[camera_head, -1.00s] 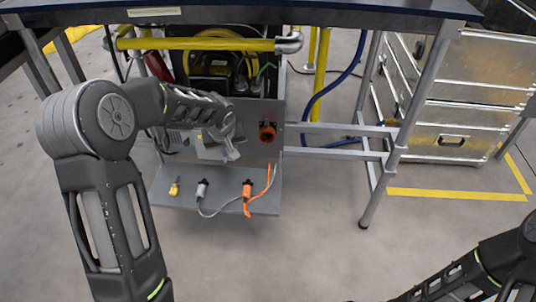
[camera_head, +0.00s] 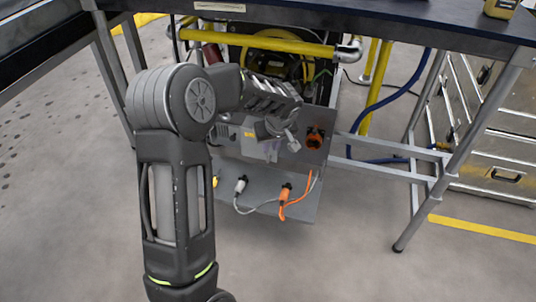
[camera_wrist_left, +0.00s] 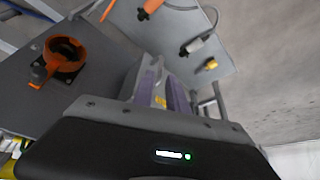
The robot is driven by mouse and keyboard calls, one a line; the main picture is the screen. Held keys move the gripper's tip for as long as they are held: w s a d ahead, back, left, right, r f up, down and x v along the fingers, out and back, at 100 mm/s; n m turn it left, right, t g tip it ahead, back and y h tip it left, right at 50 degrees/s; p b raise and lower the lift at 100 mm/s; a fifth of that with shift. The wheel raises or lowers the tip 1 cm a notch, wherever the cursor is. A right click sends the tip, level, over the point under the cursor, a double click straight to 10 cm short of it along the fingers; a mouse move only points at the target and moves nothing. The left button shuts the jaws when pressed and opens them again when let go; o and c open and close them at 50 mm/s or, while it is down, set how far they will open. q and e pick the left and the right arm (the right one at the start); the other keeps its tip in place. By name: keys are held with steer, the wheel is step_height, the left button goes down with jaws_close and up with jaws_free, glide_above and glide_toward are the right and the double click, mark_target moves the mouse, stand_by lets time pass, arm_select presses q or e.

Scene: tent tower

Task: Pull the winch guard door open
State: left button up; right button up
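The grey panel (camera_head: 312,158) below the dark table carries an orange-ringed socket. It stands in front of the winch-like machinery; I cannot tell which part is the guard door, and no handle is clear. My left gripper (camera_head: 284,138) is in front of this panel, left of the orange socket (camera_head: 316,138), beside a grey piece with a yellow label (camera_head: 250,134). In the left wrist view, the fingers (camera_wrist_left: 164,92) show purplish inner faces with a gap and a bit of yellow between them. Contact with the panel cannot be made out. My right gripper is out of view.
A grey ledge (camera_head: 262,205) below the panel holds grey and orange plugs with cables. A yellow pipe (camera_head: 265,43) runs across above. Table legs and crossbars (camera_head: 385,172) stand to the right, with a blue hose and metal drawers (camera_head: 490,140) beyond. Open floor lies in front.

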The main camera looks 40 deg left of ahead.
mark_target(268, 160)
arm_select(q)
steer(key=b+x, duration=0.1)
steer(key=x, duration=0.5)
steer(key=shift+w+a+f+b, duration=0.1)
steer(key=shift+f+b, duration=0.2)
steer(key=shift+f, duration=0.1)
steer(key=shift+c, duration=0.5)
jaws_close()
stand_by(0.5)
